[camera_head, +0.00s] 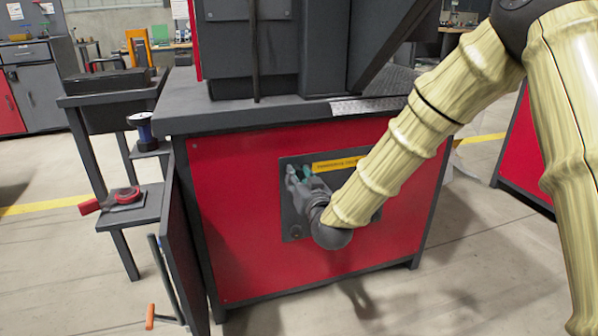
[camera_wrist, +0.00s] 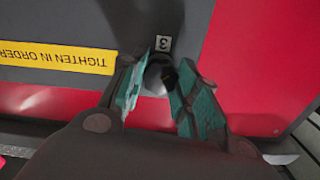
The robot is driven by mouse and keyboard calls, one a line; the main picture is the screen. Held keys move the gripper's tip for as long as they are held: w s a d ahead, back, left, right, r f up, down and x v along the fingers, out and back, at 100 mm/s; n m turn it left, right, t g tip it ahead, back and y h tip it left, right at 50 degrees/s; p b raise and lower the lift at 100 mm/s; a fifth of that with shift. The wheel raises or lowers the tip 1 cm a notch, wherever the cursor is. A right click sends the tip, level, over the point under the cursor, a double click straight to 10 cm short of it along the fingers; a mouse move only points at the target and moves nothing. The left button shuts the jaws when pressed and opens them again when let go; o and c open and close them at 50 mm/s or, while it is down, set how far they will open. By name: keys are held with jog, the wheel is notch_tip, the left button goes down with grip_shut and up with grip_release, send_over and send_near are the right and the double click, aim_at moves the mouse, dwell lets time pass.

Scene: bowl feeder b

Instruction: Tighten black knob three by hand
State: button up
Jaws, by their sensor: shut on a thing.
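Black knob three (camera_wrist: 160,75) sits on a dark panel beside a small label (camera_wrist: 163,42) marked 3, in the wrist view. My gripper (camera_wrist: 164,72) has its teal fingers on either side of the knob, shut on it. The fingers hide part of the knob's sides. In the head view my gripper (camera_head: 299,174) reaches the upper left of the dark panel (camera_head: 291,215) on the red cabinet front. My arm and wrist cover the middle of that panel, and the knob cannot be made out there.
A yellow strip (camera_wrist: 55,57) reads "TIGHTEN IN ORDER". The grey machine top (camera_head: 250,115) overhangs the red front (camera_head: 230,205). A side shelf with a red-handled tool (camera_head: 110,202) and an open dark door (camera_head: 178,235) stand left.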

jog(key=m+p, duration=0.4)
jog(key=m, duration=0.2)
jog(key=shift+r+p, duration=0.1)
jog(key=shift+p, duration=0.3)
jog(key=m+p, duration=0.2)
jog(key=m, duration=0.4)
jog(key=shift+m+p, duration=0.3)
jog(key=shift+p, duration=0.05)
jog(key=o, duration=1)
jog(key=shift+o, duration=0.2)
jog(key=v, duration=1.2)
